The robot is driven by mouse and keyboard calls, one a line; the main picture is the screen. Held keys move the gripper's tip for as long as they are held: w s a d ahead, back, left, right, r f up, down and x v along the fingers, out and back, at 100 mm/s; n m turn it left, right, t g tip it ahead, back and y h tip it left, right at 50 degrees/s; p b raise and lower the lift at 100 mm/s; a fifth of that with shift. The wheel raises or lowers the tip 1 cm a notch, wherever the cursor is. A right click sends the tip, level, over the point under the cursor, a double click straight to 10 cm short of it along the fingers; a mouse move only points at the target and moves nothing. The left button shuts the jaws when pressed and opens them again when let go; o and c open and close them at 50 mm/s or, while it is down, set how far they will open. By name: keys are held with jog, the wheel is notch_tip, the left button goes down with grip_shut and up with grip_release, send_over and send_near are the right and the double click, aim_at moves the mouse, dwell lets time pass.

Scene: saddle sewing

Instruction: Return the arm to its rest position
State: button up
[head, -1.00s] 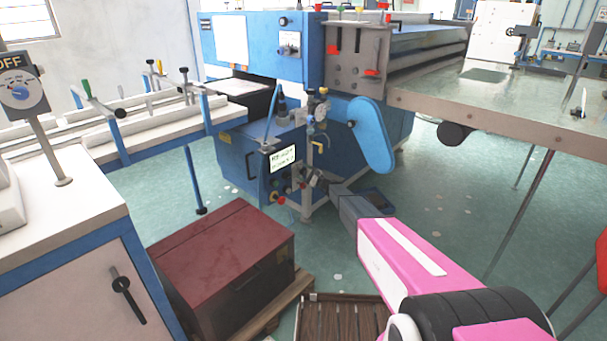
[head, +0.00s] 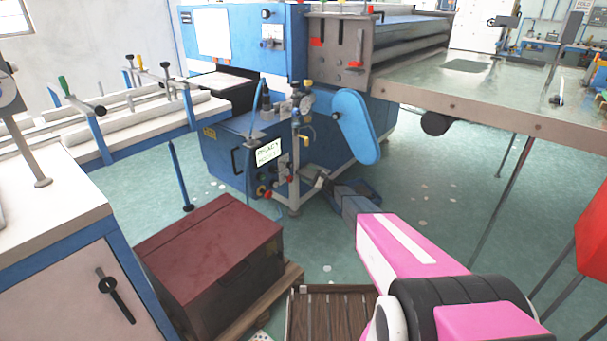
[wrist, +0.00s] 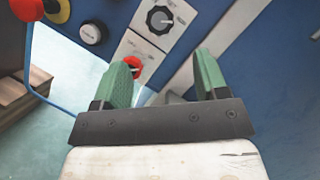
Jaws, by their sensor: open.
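My pink and black arm (head: 415,250) reaches forward from the lower right in the head view, towards the front of the blue machine (head: 225,155). My gripper (head: 320,183) is at its far end, small and hard to make out, near the machine's control panel. In the wrist view my gripper (wrist: 165,75) has two green fingers spread well apart with nothing held between them. A red knob (wrist: 133,65) on a light plate shows behind the left finger, partly covered by it. A black dial (wrist: 160,19) is above it. I cannot tell the exact gap to the panel.
A dark red chest (head: 210,255) on a wooden pallet stands lower left, beside a white cabinet (head: 70,280). A slatted wooden crate (head: 330,315) is below my arm. A table (head: 490,100) extends to the right, with a red object (head: 592,230) at the right edge. Green floor is open between.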

jog(key=s+d+r+n+g+h, duration=0.15)
jog(key=s+n+g+h, duration=0.25)
jog(key=s, duration=0.9)
jog(key=s+d+r+n+g+h, duration=0.1)
jog(key=s+r+n+g+h, duration=0.2)
jog(key=s, duration=1)
jog(key=s+d+r+n+h, duration=0.2)
jog(key=s+d+h, duration=0.4)
jog(key=s, duration=0.5)
jog(key=s+d+r+n+g+h, duration=0.1)
jog(key=s+d+r+n+h, duration=0.2)
jog(key=s+d+h, duration=0.3)
jog(key=s+d+n, duration=0.1)
jog(key=s+d, duration=0.3)
jog(key=s, duration=0.2)
jog(key=shift+s+d+r+h, duration=0.15)
jog(key=shift+d+r+h, duration=0.1)
jog(key=shift+r+h, duration=0.1)
